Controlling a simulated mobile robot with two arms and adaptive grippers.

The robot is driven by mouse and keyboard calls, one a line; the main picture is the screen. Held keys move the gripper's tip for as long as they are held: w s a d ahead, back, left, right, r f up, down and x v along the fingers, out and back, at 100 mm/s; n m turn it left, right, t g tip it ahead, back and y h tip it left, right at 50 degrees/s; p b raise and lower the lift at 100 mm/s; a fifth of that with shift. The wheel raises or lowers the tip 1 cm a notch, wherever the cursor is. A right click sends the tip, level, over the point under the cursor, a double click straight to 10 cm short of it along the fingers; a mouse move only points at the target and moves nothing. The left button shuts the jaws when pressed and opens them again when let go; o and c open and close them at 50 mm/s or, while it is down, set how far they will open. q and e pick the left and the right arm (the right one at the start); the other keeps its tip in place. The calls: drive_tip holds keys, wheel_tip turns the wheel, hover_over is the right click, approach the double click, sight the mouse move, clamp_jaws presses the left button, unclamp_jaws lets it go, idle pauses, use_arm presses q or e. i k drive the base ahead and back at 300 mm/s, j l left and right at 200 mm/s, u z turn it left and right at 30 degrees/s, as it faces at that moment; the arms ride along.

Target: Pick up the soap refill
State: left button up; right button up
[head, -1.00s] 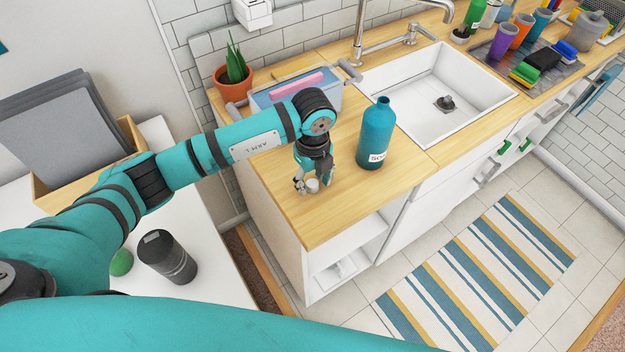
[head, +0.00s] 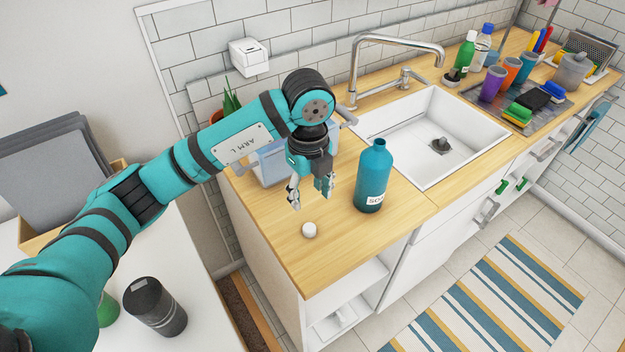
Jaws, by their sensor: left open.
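My right gripper does not show.
A white sink (head: 405,141) with a chrome faucet (head: 352,75) is right of the bottle. A pale blue bin (head: 272,163) and a potted plant (head: 231,101) stand behind my arm. Cups, bottles and brushes crowd the far right. The counter's front corner is clear.

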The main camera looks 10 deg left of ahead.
sight(376, 161)
drive_tip(key=k+l, duration=0.15)
drive_tip(key=k, duration=0.35)
drive_tip(key=k+l, duration=0.15)
drive_tip(key=k, duration=0.35)
